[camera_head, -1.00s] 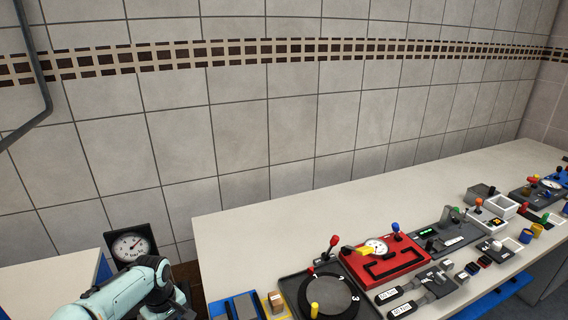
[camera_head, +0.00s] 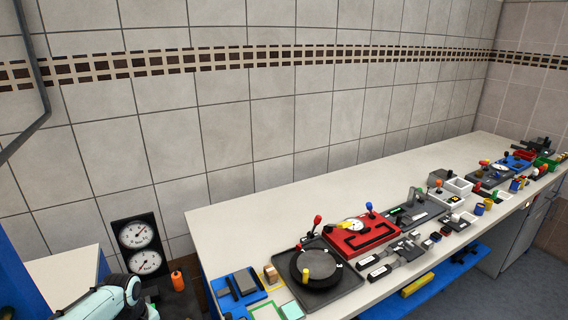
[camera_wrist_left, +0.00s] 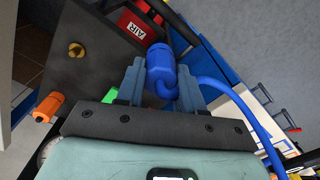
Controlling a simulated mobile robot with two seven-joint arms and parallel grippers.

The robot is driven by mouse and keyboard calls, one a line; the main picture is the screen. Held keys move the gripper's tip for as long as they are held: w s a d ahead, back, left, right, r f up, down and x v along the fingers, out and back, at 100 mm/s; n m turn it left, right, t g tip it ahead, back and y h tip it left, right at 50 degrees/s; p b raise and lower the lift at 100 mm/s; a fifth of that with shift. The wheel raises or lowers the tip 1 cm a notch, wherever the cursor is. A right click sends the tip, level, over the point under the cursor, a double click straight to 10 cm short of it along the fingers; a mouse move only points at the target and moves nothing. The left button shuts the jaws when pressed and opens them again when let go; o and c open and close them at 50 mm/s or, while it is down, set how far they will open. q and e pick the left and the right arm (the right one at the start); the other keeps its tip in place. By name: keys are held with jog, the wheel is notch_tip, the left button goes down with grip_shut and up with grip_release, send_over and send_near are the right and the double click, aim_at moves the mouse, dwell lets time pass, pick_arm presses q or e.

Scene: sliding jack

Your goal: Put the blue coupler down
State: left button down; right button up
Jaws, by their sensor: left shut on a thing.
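In the left wrist view my left gripper (camera_wrist_left: 160,95) is shut on the blue coupler (camera_wrist_left: 161,66), which sits between its two grey fingers. A blue hose (camera_wrist_left: 235,98) runs from the coupler and loops off to the right. Beyond the coupler is a dark panel with a brass fitting (camera_wrist_left: 76,50) and a red block marked AIR (camera_wrist_left: 134,27). In the head view only my pale left arm shows at the bottom left; the gripper and coupler are out of frame there. My right gripper is in neither view.
Two pressure gauges (camera_head: 139,235) stand left of the long workbench (camera_head: 232,226). An orange handle (camera_head: 178,280) is beside them; an orange part (camera_wrist_left: 48,106) also shows in the wrist view. A black turntable (camera_head: 318,270) and red panel (camera_head: 362,238) crowd the bench front. The bench's back strip is clear.

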pick_arm(q)
jog(key=shift+s+d+f, duration=0.15)
jog(key=shift+d, duration=0.05)
jog(key=d+f+m, duration=0.4)
jog(key=d+m, duration=0.2)
jog(key=d, duration=0.1)
jog(key=d+f+m, duration=0.5)
jog(key=d, duration=0.3)
jog(key=shift+d+f+m, duration=0.25)
jog(key=shift+d+m, duration=0.05)
jog(key=shift+m, duration=0.1)
